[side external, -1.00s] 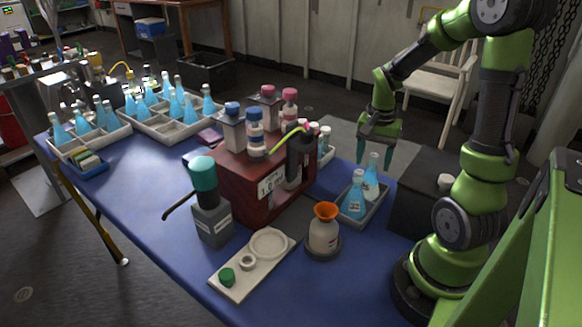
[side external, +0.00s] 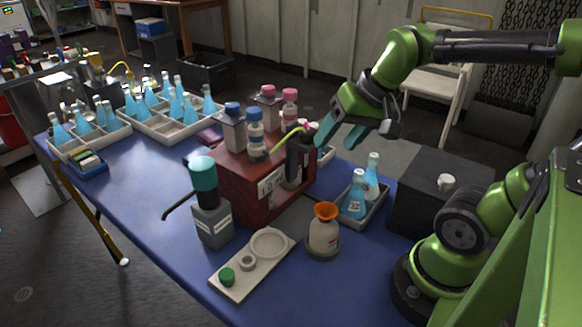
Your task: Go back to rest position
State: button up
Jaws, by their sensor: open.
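My gripper (side external: 338,138) is in the air above the back right part of the blue table. It is tilted, with its blue-green fingers pointing down and to the left. The fingers are apart and nothing shows between them. It appears close to the right side of the red box's top, and I cannot tell the exact gap. A small grey tray (side external: 372,219) with two blue-filled flasks (side external: 355,194) stands below and to the right of the gripper.
The red box (side external: 248,191) carries several bottles and a dark holder. A white bottle with an orange funnel (side external: 323,230), a teal-capped grey bottle (side external: 212,222) and a pale tray (side external: 237,283) stand in front. A black box (side external: 420,202) is at right. Flask trays (side external: 178,132) fill the back left.

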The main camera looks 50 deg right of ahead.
jog(key=a+n, duration=0.1)
jog(key=s+a+n+t+y, duration=0.1)
jog(key=a, duration=0.1)
jog(key=a+n, duration=0.1)
jog(key=a, duration=0.1)
jog(key=shift+s+r+t, duration=0.3)
jog(key=shift+s+r, duration=0.05)
jog(key=shift+s, duration=0.05)
dwell(0.8)
